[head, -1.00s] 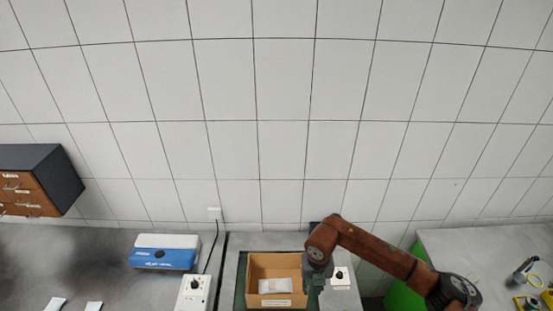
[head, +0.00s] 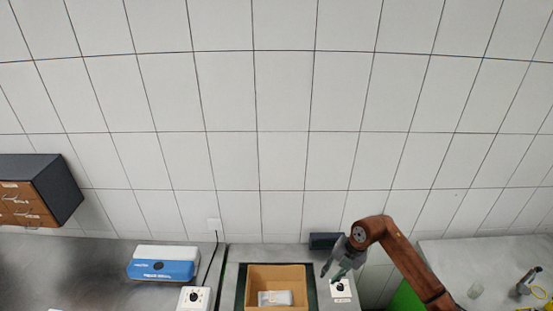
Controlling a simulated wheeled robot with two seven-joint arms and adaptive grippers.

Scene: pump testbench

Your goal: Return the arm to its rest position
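My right arm comes in from the lower right, with a reddish-brown link bent at the elbow. My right gripper (head: 331,273) hangs down at its end, just right of the cardboard box (head: 277,271), over the white switch box (head: 341,290). Its fingers look spread, with nothing seen between them. My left gripper is not in view.
The cardboard box holds a pale packet (head: 275,297). A blue and white device (head: 163,262) and another white switch box (head: 194,298) stand to the left. A drawer cabinet (head: 38,190) hangs on the tiled wall. A green bin (head: 406,297) is below the arm.

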